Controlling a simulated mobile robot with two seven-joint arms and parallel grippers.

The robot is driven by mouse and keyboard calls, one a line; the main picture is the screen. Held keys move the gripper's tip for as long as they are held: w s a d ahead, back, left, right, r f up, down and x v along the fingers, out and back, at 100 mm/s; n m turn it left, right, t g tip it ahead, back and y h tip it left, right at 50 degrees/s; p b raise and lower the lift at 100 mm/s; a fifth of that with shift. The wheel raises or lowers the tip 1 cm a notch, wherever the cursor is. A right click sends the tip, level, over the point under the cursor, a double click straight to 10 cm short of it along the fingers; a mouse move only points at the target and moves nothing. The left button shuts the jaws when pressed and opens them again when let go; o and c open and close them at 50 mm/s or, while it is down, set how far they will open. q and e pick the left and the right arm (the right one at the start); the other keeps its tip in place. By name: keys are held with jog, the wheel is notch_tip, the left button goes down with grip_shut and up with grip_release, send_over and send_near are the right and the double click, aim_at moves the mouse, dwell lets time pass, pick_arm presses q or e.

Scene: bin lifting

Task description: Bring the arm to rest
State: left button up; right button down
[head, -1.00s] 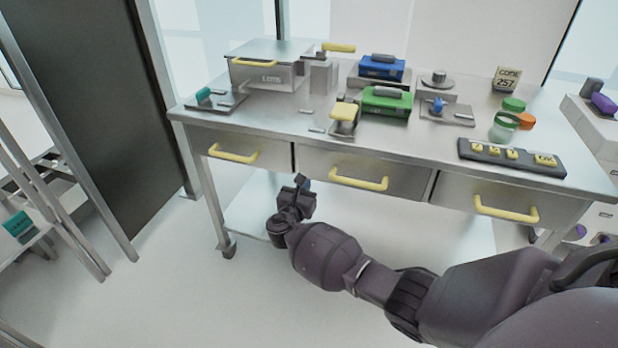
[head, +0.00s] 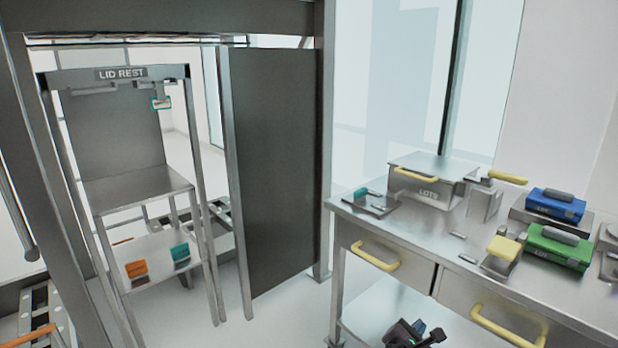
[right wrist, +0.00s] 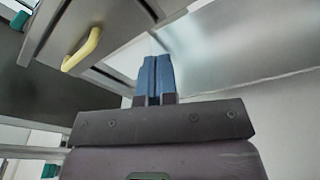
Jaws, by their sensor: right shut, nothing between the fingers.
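My right gripper (head: 418,334) shows at the bottom edge of the head view, in front of and below the drawers of the steel table (head: 345,215). In the right wrist view its two blue fingers (right wrist: 155,78) are pressed together, with nothing between them. Most of my right arm is outside the head view. A yellow drawer handle (right wrist: 82,50) shows up and to the left of the fingers, apart from them. My left gripper is not in view.
The table bears a LOTS box (head: 430,195), a blue case (head: 555,205) and a green case (head: 558,247). A dark panel (head: 275,170) and a LID REST stand (head: 140,190) are at left.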

jog(key=w+a+r+m+y, duration=0.1)
jog(key=a+r+m+y, duration=0.1)
jog(key=a+m+y, duration=0.2)
jog(key=s+a+m+t+y+p, duration=0.15)
jog(key=s+a+m+y, duration=0.25)
jog(key=s+m+y, duration=0.5)
jog(key=s+d+f+m+g+p, duration=0.1)
jog(key=s+d+m, duration=0.1)
jog(key=s, duration=0.8)
jog(key=s+d+f+m+g+h+p, duration=0.1)
jog(key=s+d+m, duration=0.2)
jog(key=s, duration=0.8)
jog(key=s+d+f+m+g+h+p, duration=0.1)
jog(key=s+d+m, duration=0.1)
jog(key=s, duration=0.8)
jog(key=shift+s+d+f+m, duration=0.2)
jog(key=shift+f+m, duration=0.1)
jog(key=shift+m, duration=0.4)
